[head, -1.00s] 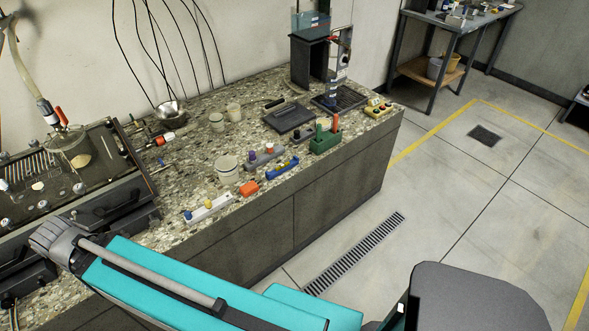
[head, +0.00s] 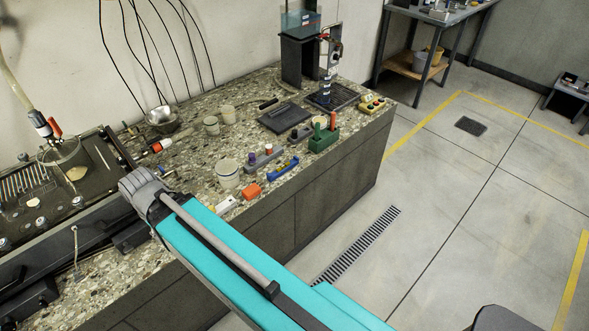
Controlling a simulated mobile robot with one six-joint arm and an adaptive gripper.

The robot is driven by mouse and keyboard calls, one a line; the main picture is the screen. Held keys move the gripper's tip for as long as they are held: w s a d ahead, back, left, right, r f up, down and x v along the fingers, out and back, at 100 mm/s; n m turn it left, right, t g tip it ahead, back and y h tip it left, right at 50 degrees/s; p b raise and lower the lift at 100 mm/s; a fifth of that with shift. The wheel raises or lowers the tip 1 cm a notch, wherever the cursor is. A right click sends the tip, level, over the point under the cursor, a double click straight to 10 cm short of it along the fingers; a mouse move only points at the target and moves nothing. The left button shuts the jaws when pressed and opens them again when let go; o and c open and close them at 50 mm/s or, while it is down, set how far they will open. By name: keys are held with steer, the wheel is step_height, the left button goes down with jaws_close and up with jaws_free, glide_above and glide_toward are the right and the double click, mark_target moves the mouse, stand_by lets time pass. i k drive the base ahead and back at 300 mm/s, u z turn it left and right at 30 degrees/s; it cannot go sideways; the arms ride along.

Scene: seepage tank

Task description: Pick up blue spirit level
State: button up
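The blue spirit level (head: 283,169) lies on the speckled countertop (head: 196,184) near its front edge. My gripper does not show in this view.
A grey bar with a purple knob (head: 263,155) lies just behind the level. A dark flat plate (head: 284,117) lies farther back. The floor (head: 440,200) at right is clear.

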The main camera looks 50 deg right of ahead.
mark_target(287, 167)
steer(key=z, duration=0.9)
steer(key=k, duration=1.15)
steer(key=z, duration=0.45)
steer(key=i, duration=1)
steer(key=u, duration=0.1)
